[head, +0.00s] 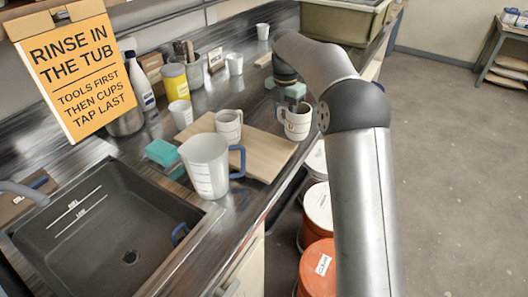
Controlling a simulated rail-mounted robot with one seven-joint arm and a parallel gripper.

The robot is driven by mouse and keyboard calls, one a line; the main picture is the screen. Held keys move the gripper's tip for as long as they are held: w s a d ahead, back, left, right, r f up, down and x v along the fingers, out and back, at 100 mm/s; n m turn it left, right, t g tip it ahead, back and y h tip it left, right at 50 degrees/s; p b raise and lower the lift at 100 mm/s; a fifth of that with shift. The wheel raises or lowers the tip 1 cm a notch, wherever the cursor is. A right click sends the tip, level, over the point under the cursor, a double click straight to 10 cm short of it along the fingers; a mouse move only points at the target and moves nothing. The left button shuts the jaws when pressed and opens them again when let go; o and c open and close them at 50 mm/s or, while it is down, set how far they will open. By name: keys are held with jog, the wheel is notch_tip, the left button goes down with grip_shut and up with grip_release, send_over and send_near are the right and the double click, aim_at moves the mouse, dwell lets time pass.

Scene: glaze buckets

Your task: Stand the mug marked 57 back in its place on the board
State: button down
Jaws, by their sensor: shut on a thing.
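My gripper (291,97) is at the far right end of the wooden board (262,150), shut on a pale mug (297,124). The mug is upright, with its handle to the left and dark marks on its side too small to read. It overlaps the board's right corner in the picture. I cannot tell whether its base touches the board or hangs above it. A second pale mug (229,126) with a handle stands on the board to the left; its mark is not readable either.
A white measuring jug (206,166) with a blue handle stands at the board's near left corner, by a teal sponge (162,152). The sink (105,225) is at the left. Cups and bottles line the wall. Lidded buckets (318,205) stand below the counter edge.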

jog(key=s+a+r+n+p, duration=0.1)
jog(key=s+a+r+n, duration=0.6)
jog(key=a, duration=0.4)
jog(key=shift+m, duration=0.5)
jog(key=shift+s+a+f+p, duration=0.1)
jog(key=shift+s+f, duration=0.1)
jog(key=shift+f, duration=1.5)
jog(key=shift+s+a+f+p, duration=0.1)
jog(key=shift+s+f+p, duration=0.1)
jog(key=shift+f, duration=1.45)
jog(key=shift+s+f+p, duration=0.1)
jog(key=shift+s+f, duration=0.1)
jog(key=shift+f, duration=1.5)
jog(key=c, duration=1.1)
grip_release()
jog(key=shift+f, duration=0.1)
jog(key=shift+c, duration=0.2)
notch_tip(320, 180, up, 12)
jog(key=shift+a+r, duration=0.1)
jog(key=shift+r, duration=0.05)
